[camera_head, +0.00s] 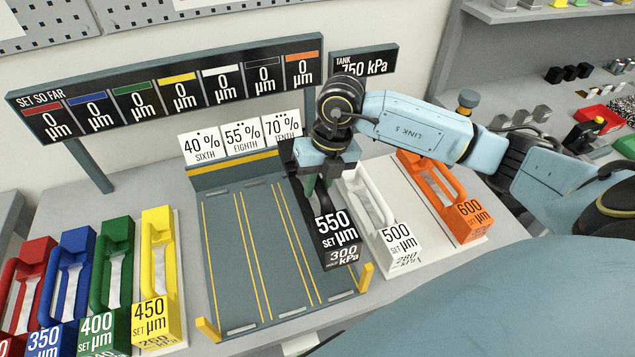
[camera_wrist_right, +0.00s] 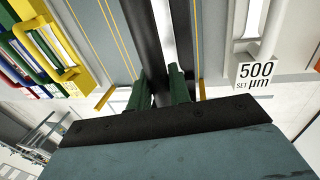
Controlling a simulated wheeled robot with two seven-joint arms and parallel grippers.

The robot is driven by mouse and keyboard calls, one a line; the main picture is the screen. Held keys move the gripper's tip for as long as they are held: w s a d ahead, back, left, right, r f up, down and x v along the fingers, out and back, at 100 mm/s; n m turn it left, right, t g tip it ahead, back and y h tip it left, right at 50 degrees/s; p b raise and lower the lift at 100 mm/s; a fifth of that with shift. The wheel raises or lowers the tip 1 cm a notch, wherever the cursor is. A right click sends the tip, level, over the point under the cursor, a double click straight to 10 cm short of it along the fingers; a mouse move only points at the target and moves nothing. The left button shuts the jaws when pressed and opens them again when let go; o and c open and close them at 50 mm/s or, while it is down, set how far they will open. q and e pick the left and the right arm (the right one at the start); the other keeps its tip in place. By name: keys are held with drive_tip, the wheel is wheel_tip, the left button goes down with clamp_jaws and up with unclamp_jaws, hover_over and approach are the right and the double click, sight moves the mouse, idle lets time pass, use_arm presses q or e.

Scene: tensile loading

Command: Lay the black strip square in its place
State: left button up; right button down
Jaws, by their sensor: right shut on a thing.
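The black strip (camera_head: 338,232), labelled 550 µm and 300 kPa, is over the right side of the grey-blue tray (camera_head: 222,230) with yellow lane lines. My right gripper (camera_head: 322,190) is shut on the black strip near its far half; the arm hides part of that end. In the right wrist view, the green fingers (camera_wrist_right: 160,88) close on the strip (camera_wrist_right: 143,35), with a pale band showing beside it. The strip runs roughly along the lane lines. I cannot tell whether it rests on the tray or hangs just above. My left gripper is not in view.
The white strip (camera_head: 400,245), labelled 500, stands close on the right, with the orange one (camera_head: 466,222) beyond. Yellow (camera_head: 158,265), green, blue and red strips stand left. Yellow corner posts (camera_head: 366,277) mark the tray's front. The tray's left and middle lanes are empty.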

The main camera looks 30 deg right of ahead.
drive_tip(key=b+x, duration=0.3)
drive_tip(key=x, duration=0.1)
drive_tip(key=d+b+x, duration=0.1)
drive_tip(key=b+x, duration=0.2)
drive_tip(key=d+b+x, duration=0.1)
drive_tip(key=b+x, duration=0.2)
drive_tip(key=x, duration=0.1)
drive_tip(key=shift+s+d+f, duration=0.1)
drive_tip(key=shift+s+f, duration=0.15)
drive_tip(key=shift+f, duration=0.35)
drive_tip(key=shift+f, duration=0.15)
drive_tip(key=shift+f, duration=0.15)
drive_tip(key=c, duration=1.2)
unclamp_jaws()
drive_tip(key=shift+s, duration=0.1)
drive_tip(key=v, duration=1.3)
drive_tip(key=shift+r, duration=0.2)
